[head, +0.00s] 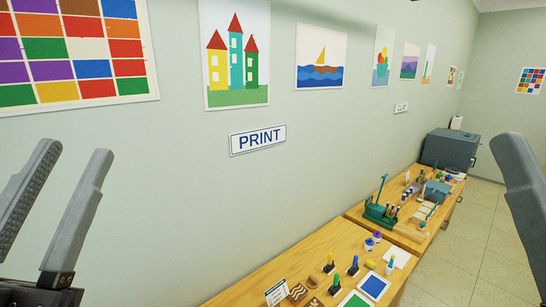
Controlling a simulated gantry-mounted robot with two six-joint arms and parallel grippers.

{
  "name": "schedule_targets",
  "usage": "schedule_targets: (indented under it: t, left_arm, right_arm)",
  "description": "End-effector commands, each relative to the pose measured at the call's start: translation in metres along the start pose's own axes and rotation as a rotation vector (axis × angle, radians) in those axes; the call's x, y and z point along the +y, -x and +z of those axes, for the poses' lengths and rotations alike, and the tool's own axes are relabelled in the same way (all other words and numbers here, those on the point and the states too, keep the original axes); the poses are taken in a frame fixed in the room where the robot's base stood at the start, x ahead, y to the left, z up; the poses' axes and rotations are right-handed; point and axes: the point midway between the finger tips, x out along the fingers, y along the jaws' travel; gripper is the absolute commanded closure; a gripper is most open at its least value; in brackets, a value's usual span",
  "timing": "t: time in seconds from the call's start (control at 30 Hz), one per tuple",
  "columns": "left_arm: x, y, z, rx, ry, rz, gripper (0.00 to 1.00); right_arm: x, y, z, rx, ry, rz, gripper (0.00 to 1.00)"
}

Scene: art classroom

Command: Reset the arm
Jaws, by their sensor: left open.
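My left gripper (76,150) is at the left edge of the head view. Its two grey fingers point up and stand apart with nothing between them, in front of the wall. A grey finger of my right gripper (522,185) shows at the right edge. The rest of that gripper is out of the picture, so its opening cannot be seen. Neither visible part touches anything on the tables.
A wooden table (262,276) along the wall holds yellow, green and blue tools, a blue pad (373,286) and a green pad. Further back are a green press (379,212) and a grey cabinet (450,149). The tiled floor (470,250) at right is clear.

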Motion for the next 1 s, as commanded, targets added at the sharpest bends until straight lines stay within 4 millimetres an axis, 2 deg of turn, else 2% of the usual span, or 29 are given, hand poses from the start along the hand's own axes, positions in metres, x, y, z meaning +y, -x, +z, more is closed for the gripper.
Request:
schedule_targets:
  t: [0.03,0.1,0.27,1.0]
  left_arm:
    - [-0.009,0.012,-0.026,0.068,0.068,-0.024,0.58]
    - [-0.016,0.022,-0.044,0.119,0.188,-0.038,0.58]
    - [-0.016,0.019,-0.041,0.116,0.309,-0.031,0.58]
    - [-0.015,0.019,-0.04,0.114,0.308,-0.03,0.58]
  right_arm:
    - [0.0,0.0,0.0,0.0,0.0,0.0,0.5]
    - [0.0,0.0,0.0,0.0,0.0,0.0,0.5]
    - [0.0,0.0,0.0,0.0,0.0,0.0,0.5]
    - [0.0,0.0,0.0,0.0,0.0,0.0,0.5]
